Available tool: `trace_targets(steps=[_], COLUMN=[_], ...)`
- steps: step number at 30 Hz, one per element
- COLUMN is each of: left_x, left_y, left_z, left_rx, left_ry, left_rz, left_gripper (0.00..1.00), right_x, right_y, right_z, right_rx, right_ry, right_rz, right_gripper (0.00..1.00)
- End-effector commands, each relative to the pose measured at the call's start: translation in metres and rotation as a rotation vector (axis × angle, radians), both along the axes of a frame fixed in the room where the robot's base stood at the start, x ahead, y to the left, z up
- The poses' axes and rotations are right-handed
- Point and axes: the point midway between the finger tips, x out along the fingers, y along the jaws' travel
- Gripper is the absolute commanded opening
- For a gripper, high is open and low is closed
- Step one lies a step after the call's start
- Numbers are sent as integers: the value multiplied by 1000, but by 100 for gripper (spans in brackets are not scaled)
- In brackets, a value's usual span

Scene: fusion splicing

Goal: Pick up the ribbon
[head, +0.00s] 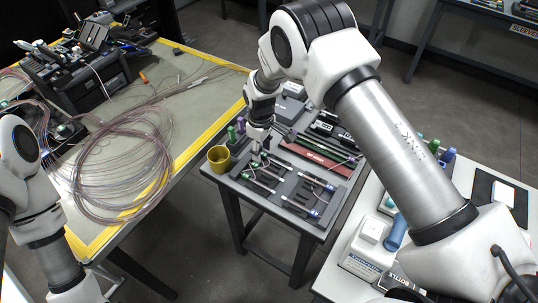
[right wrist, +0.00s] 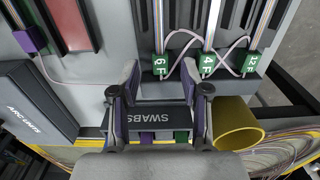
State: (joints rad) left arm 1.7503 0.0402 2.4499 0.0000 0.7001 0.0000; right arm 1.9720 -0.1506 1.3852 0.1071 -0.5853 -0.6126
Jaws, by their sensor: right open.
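Several flat multicoloured fibre ribbons lie in a dark tray. In the right wrist view they carry green tags: the 6F ribbon (right wrist: 160,22), the 4F ribbon (right wrist: 209,25) and the 12F ribbon (right wrist: 264,25). Thin pale leads curl between the tags. My right gripper (right wrist: 160,82) is open and empty, with its fingertips just short of the 6F and 4F tags. In the head view my right gripper (head: 258,157) hangs over the left part of the tray (head: 300,215), hiding part of what lies there. My left gripper is out of view; only its arm shows at the left.
A yellow cup (head: 218,159) stands left of the tray. A SWABS box (right wrist: 160,118) lies below the gripper in the wrist view. A red bar (head: 312,158) lies behind the ribbons. A large table with coiled fibre (head: 120,180) is left; a white bench is right.

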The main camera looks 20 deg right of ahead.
Motion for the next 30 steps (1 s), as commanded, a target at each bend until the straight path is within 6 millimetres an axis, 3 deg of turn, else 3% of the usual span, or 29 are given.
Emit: trace_targets(steps=[7, 11, 23, 26, 30], left_x=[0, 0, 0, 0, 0], left_y=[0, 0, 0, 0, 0], left_z=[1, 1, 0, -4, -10], left_rx=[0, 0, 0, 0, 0], left_ry=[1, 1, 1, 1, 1], left_rz=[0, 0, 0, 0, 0], left_gripper=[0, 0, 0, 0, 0], right_x=[0, 0, 0, 1, 1], right_y=[0, 0, 0, 0, 0], right_z=[-5, -5, -3, 10, 43], right_rx=[-1, -1, -1, 0, -1], right_ry=[-1, -1, -1, -3, -5], right_rz=[1, 1, 0, 0, 0], right_gripper=[46, 0, 0, 0, 0])
